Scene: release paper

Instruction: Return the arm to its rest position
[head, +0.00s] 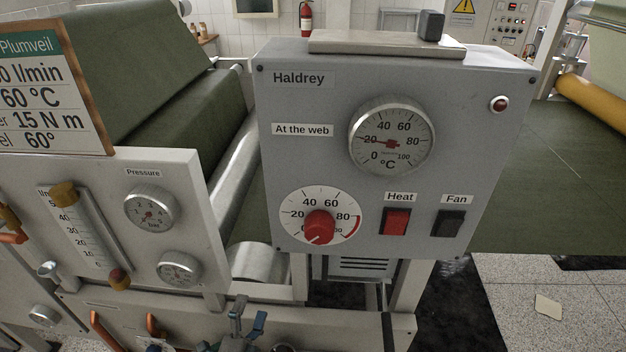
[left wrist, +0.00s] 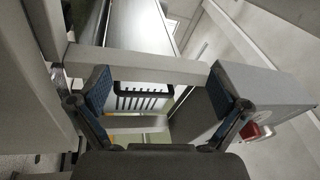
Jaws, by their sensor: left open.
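My left gripper (head: 247,318) shows low in the head view, below the grey Haldrey control box (head: 290,120). Its blue-padded fingers are apart, with nothing seen between them. In the left wrist view the fingers of the left gripper (left wrist: 163,90) stand wide open on either side of a dark slotted vent (left wrist: 145,97) lying beyond them. Most of the left arm is hidden or out of frame. My right gripper is not seen in either view.
The Haldrey box carries a dial gauge (head: 391,141), a red knob (head: 319,225), a red Heat switch (head: 396,222) and a black Fan switch (head: 447,223). A pressure panel (head: 190,215) stands left. Green web (head: 555,180) spreads right. Frame rails crowd the gripper.

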